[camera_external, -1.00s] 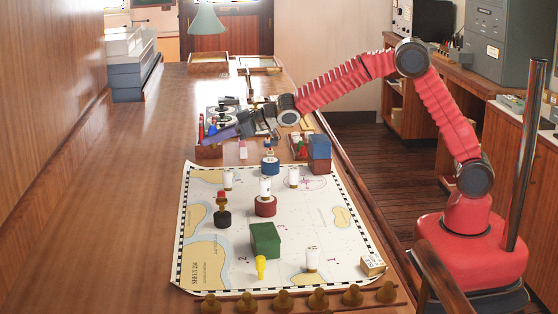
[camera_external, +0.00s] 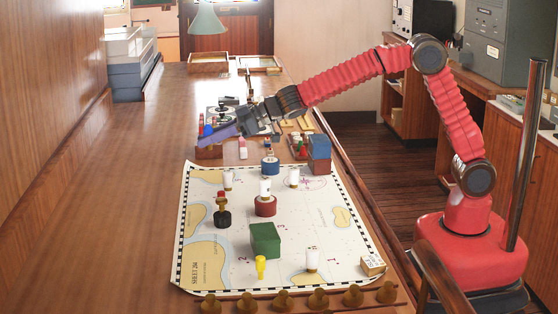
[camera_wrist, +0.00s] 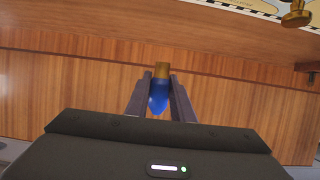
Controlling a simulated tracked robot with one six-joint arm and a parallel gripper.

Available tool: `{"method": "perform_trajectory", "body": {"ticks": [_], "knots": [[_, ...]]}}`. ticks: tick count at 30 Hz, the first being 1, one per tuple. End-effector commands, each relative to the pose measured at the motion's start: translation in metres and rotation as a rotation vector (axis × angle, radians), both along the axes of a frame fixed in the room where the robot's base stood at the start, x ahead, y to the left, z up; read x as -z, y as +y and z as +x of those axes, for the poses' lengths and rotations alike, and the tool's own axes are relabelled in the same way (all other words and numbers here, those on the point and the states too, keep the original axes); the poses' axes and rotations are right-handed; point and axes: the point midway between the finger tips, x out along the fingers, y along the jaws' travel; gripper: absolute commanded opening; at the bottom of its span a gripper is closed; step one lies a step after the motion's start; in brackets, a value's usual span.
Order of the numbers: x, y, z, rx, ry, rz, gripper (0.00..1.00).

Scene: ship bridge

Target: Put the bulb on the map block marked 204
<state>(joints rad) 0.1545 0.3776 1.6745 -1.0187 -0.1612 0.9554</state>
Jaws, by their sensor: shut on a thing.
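A blue bulb (camera_wrist: 158,96) with a brass-coloured base shows in the wrist view between the two fingers of my gripper (camera_wrist: 160,92), which is shut on it. In the external view my gripper (camera_external: 216,138) is over the far end of the table, beyond the chart and above a small wooden rack (camera_external: 208,153). The bulb cannot be told apart from the fingers there. The white chart (camera_external: 320,225) lies flat on the table. Lettering at its lower left seems to read "SHEET 204" but is small. I cannot make out 204 on any block.
On the chart stand a green block (camera_external: 265,240), a dark red cylinder (camera_external: 265,207), a blue cylinder (camera_external: 270,166), a yellow piece (camera_external: 261,267) and several white cylinders. A red and blue block (camera_external: 319,153) stands at its far right corner. The table's left side is clear.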

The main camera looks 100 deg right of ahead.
Motion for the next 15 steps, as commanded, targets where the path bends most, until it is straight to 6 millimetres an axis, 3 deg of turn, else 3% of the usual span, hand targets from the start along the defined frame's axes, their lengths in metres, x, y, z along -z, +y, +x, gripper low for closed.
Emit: {"method": "perform_trajectory", "body": {"ticks": [8, 15], "knots": [[-0.020, 0.083, -0.016, -0.150, -0.002, -0.002, 0.01], [-0.035, 0.169, -0.047, -0.328, -0.001, 0.000, 0.01]]}}
